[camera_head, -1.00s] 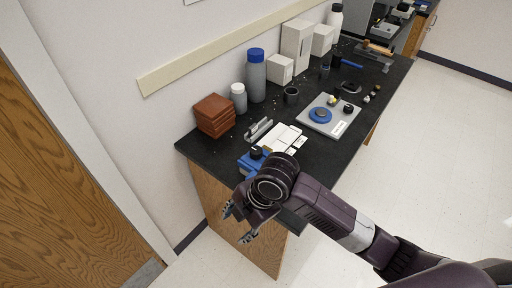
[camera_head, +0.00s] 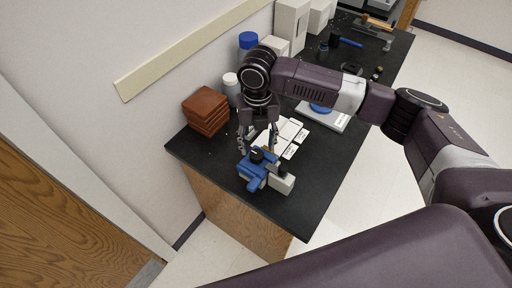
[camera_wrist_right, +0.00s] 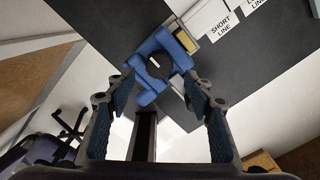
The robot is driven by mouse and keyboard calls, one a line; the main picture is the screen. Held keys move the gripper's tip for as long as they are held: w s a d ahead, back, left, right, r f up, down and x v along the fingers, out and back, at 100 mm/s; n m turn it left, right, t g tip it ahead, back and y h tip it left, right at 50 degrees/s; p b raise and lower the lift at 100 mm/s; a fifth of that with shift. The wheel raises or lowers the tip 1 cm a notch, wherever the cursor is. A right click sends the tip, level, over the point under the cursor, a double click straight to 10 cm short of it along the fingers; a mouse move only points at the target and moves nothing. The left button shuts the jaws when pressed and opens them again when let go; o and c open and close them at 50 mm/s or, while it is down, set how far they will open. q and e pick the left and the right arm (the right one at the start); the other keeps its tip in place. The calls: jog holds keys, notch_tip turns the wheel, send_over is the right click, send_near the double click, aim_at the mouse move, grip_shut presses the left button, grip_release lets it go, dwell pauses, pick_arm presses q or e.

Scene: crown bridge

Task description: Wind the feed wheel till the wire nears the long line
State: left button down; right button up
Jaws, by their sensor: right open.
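A blue device (camera_head: 252,172) sits near the front edge of the black bench. A round black knob (camera_head: 257,155), likely the feed wheel, is on top of it. In the wrist view the knob (camera_wrist_right: 158,66) has a white mark, and a brass-coloured piece (camera_wrist_right: 186,40) is beside it. My right gripper (camera_head: 258,144) is open above the device, its fingers either side of the knob and apart from it. White cards lie behind; the wrist view shows one reading SHORT LINE (camera_wrist_right: 221,24) and another, partly cut off (camera_wrist_right: 257,4). I cannot make out the wire. My left gripper is not in view.
Brown stacked blocks (camera_head: 206,110) and a white-capped bottle (camera_head: 231,88) stand at the left of the bench. A grey plate with a blue disc (camera_head: 320,108) is behind my right arm. The bench front corner (camera_head: 290,220) is clear.

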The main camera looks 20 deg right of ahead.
aim_at(257, 153)
notch_tip(257, 153, down, 3)
jog(key=shift+r, duration=0.15)
jog(key=shift+w+f+p, duration=0.2)
jog(key=shift+f+p, duration=0.15)
jog(key=shift+f, duration=0.65)
jog(key=shift+w, duration=0.1)
jog(key=c, duration=0.9)
jog(key=shift+c, duration=1.1)
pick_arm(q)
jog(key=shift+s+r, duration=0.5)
pick_arm(e)
jog(key=shift+c, duration=0.2)
